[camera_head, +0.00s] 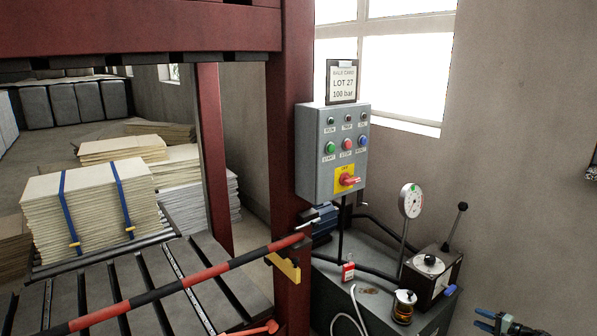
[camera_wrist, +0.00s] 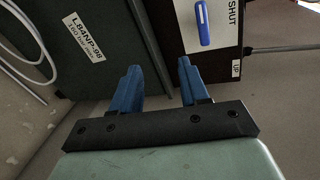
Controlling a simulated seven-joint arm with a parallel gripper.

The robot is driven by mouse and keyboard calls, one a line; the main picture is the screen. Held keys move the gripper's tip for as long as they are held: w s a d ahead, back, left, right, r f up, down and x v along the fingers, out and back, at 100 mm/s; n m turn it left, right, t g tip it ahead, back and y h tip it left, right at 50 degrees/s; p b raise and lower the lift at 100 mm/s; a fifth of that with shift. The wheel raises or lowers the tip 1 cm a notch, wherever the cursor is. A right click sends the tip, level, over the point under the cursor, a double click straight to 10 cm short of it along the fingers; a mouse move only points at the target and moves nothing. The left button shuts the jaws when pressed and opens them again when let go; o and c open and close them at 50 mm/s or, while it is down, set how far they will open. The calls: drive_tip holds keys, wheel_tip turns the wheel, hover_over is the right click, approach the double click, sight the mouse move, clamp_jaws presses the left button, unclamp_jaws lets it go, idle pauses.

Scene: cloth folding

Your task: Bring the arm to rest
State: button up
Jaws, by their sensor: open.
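My gripper (camera_head: 483,320) shows at the bottom right edge of the head view, with blue fingers and a dark body partly cut off. In the wrist view its two blue fingers (camera_wrist: 158,68) stand apart with nothing between them. In the head view it is to the right of the dark valve block (camera_head: 432,278) and appears clear of it. The wrist view shows a block face with a SHUT label and a blue handle (camera_wrist: 202,24) beyond the fingertips, apart from them.
A grey power unit (camera_head: 335,290) carries a dial gauge (camera_head: 411,201), an amber jar (camera_head: 403,307) and the lever (camera_head: 455,226). A control box (camera_head: 332,152) is on the red frame. A red-and-black bar (camera_head: 190,281) crosses the press bed. The bare wall at right leaves free room.

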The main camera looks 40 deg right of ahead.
drive_tip(key=s+a+f+g+y, duration=0.1)
drive_tip(key=s+a+f+g, duration=0.25)
drive_tip(key=a, duration=0.35)
drive_tip(key=s+a+f+g, duration=0.25)
drive_tip(key=a+f, duration=0.25)
drive_tip(key=a, duration=0.3)
drive_tip(key=w+a+f+n+g+y, duration=0.1)
drive_tip(key=w+a+f+g, duration=0.25)
drive_tip(key=a, duration=0.65)
drive_tip(key=w+a+f+n+g+y, duration=0.1)
drive_tip(key=w+a+f+n+g, duration=0.2)
drive_tip(key=a, duration=0.7)
drive_tip(key=w+a+f+n+g+h, duration=0.1)
drive_tip(key=a+n+g, duration=0.3)
drive_tip(key=a, duration=2.4)
drive_tip(key=w+a+f+n+g+h, duration=0.1)
drive_tip(key=a+n+g, duration=0.4)
drive_tip(key=a, duration=2.3)
drive_tip(key=shift+f+n+h, duration=0.4)
drive_tip(key=shift+f+n, duration=0.5)
drive_tip(key=shift+n, duration=2.5)
drive_tip(key=shift+w+g, duration=0.1)
drive_tip(key=shift+g, duration=0.15)
